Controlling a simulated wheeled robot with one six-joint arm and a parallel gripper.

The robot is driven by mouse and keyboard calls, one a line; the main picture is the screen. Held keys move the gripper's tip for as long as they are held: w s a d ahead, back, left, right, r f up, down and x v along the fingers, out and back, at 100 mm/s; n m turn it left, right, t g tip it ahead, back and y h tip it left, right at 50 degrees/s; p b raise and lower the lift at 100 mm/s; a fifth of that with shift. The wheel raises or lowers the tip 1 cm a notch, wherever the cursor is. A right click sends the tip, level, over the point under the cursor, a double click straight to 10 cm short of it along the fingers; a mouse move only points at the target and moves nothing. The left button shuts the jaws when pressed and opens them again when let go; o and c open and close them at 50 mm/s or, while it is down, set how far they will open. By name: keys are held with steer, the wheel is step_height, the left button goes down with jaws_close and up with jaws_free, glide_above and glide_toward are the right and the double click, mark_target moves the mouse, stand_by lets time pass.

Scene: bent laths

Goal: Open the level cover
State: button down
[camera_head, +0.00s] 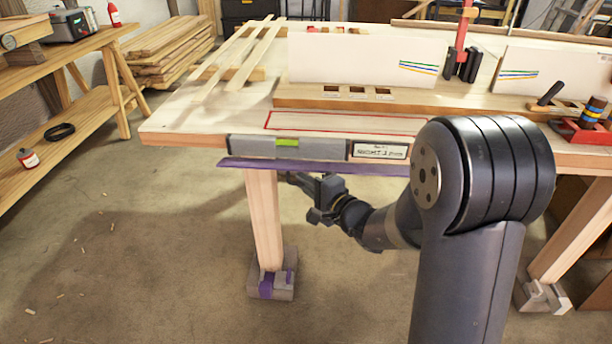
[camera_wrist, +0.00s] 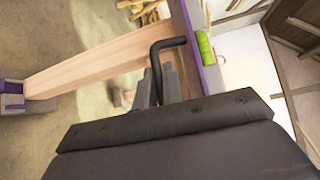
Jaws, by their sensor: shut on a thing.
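A grey level (camera_head: 320,147) lies along the bench's front edge, with a green vial (camera_head: 288,142) showing at its left part and a white label at its right. A long purple strip (camera_head: 330,168) runs just below it; I cannot tell if this is the cover. In the wrist view, the purple strip (camera_wrist: 188,35) and green vial (camera_wrist: 204,48) are close beside my gripper (camera_wrist: 160,85). My gripper is shut on a black bent handle (camera_wrist: 170,43). In the head view, my gripper (camera_head: 303,182) is under the front edge and the handle is not clear.
The wooden bench (camera_head: 180,125) stands on legs; the left leg (camera_head: 264,215) is close to my gripper. Laths (camera_head: 245,55) lie at the bench's back left. A red clamp (camera_head: 461,35) and a tool rack (camera_head: 585,130) are at the right. The floor at front left is mostly open.

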step_height(320, 180, up, 2)
steer(key=m+g+h+p, duration=0.1)
steer(key=p, duration=0.2)
steer(key=shift+m+g+p, duration=0.3)
steer(key=shift+m+g, duration=0.1)
steer(key=shift+m+g+p, duration=0.4)
steer(key=shift+g+p, duration=0.1)
steer(key=shift+p, duration=0.4)
steer(key=c, duration=1.5)
jaws_free()
steer(key=shift+h, duration=0.3)
steer(key=v, duration=1)
steer(key=shift+s+d+r, duration=0.1)
steer(key=shift+s+d, duration=0.15)
steer(key=shift+d, duration=0.1)
